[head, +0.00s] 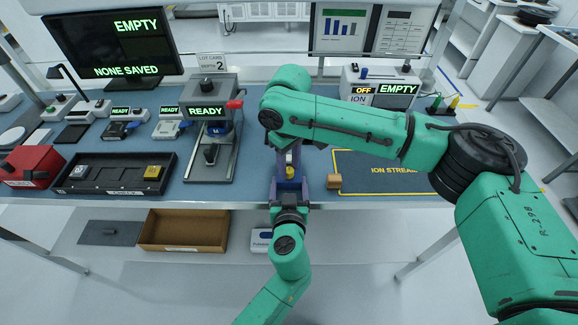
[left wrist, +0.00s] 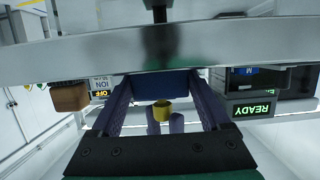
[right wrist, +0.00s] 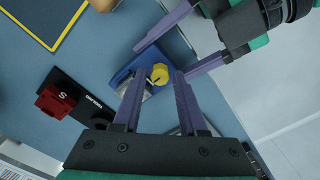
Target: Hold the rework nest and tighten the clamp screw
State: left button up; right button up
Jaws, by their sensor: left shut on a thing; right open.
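The rework nest is a blue block (right wrist: 128,72) with a yellow clamp screw (right wrist: 160,74) on it, in the right wrist view. My left gripper (left wrist: 166,88) is shut on the nest, its purple fingers on either side of the blue body in the left wrist view. The yellow screw also shows there (left wrist: 162,111). In the head view my left gripper (head: 289,184) is at the bench's front edge. My right gripper (right wrist: 157,92) is open, its fingertips on either side of the screw; contact cannot be told. My right arm hides much of this spot in the head view.
A red block (right wrist: 55,102) on a black holder stands beside the nest. A tan block (head: 333,181) and the ION STREAM mat (head: 385,182) lie to the right. A grey press (head: 207,140) marked READY and a black tray (head: 114,184) stand left.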

jog(key=shift+f, duration=0.45)
grip_shut()
